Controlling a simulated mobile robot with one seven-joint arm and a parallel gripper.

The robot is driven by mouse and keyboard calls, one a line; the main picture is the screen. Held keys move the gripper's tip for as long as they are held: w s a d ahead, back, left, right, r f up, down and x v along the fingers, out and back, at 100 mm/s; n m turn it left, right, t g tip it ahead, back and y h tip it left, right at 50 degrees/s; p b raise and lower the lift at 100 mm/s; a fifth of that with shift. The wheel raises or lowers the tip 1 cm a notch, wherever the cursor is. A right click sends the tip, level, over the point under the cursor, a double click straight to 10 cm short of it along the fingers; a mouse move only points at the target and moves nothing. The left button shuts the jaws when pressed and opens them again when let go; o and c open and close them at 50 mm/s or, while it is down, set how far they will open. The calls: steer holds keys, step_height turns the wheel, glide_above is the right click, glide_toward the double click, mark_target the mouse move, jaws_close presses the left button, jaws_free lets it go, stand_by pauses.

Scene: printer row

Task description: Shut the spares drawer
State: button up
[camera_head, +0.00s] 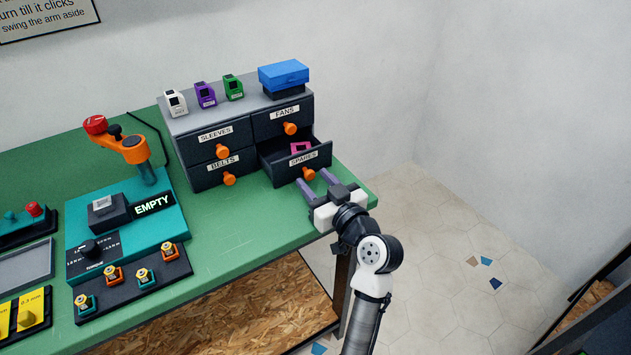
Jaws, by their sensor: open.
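The spares drawer (303,161) is the lower right drawer of a dark cabinet with a grey top. It stands pulled out, with a pink part (301,147) visible inside. Its orange knob (309,174) is on the front, below the SPARES label. My gripper (317,184) is open, just in front of the drawer at its knob. The two grey fingers point toward the drawer front, close to the knob. I cannot tell whether they touch it. Nothing shows held between the fingers.
The fans (285,114), sleeves (215,133) and belts (224,163) drawers look shut. A blue box (283,75) and several small coloured parts sit on the cabinet. A teal station with an orange arm (128,147) stands left. Green bench surface (225,245) is clear before the cabinet.

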steer(key=b+v, duration=0.3)
steer(key=v, duration=1)
steer(key=shift+s+d, duration=0.1)
